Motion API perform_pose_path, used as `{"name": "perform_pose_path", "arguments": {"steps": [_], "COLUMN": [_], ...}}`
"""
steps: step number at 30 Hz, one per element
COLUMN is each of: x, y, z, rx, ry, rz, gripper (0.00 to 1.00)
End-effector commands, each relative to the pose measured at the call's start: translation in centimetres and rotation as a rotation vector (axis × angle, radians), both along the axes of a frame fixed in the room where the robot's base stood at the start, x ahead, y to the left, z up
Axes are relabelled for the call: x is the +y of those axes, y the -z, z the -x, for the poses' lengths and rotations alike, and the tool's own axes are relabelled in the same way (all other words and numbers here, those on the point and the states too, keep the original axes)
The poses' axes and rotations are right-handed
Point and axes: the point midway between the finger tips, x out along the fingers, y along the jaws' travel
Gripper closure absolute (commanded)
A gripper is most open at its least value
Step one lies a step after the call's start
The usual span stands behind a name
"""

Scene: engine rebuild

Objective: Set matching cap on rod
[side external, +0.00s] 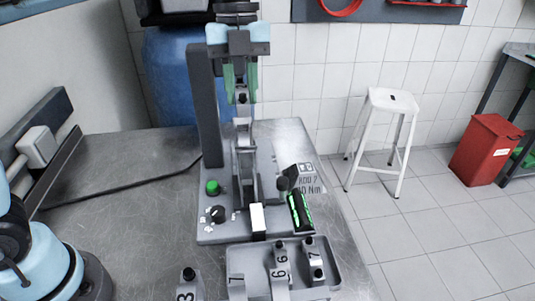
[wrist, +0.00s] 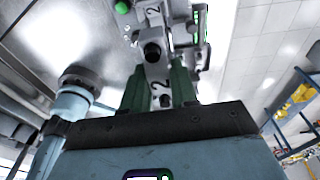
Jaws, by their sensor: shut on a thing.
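My gripper (side external: 241,88) hangs fingers-down above the fixture, its green fingers shut on a grey cap (side external: 242,97) with a dark bolt. In the wrist view the held cap (wrist: 160,88) shows between the green fingers and carries a 2. The grey connecting rod (side external: 245,155) stands upright in the fixture, directly below the cap. The rod (wrist: 153,13) bears a 2 in the wrist view. The cap is close over the rod's upper end; I cannot tell whether they touch.
The fixture base (side external: 212,237) has a green button (side external: 212,187), a dark knob and a tall dark column (side external: 205,110). A grey tray (side external: 330,270) in front holds several numbered caps. A cap marked 3 (side external: 187,285) lies left of it. The left table surface (side external: 110,165) is mostly clear.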

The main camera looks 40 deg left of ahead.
Motion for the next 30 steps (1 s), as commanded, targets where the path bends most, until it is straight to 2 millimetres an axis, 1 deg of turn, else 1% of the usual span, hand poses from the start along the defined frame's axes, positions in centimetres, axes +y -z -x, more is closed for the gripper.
{"name": "perform_pose_path", "arguments": {"steps": [5,8,21,30], "x": [0.0,0.0,0.1,0.1], "y": [0.2,0.6,3.7,4.2], "z": [0.0,0.0,-0.1,-0.1], "rx": [0.000,0.000,0.000,0.000], "ry": [0.000,0.000,0.000,0.000], "rz": [0.000,0.000,0.000,0.000], "gripper": [1.00,1.00,1.00,1.00]}}
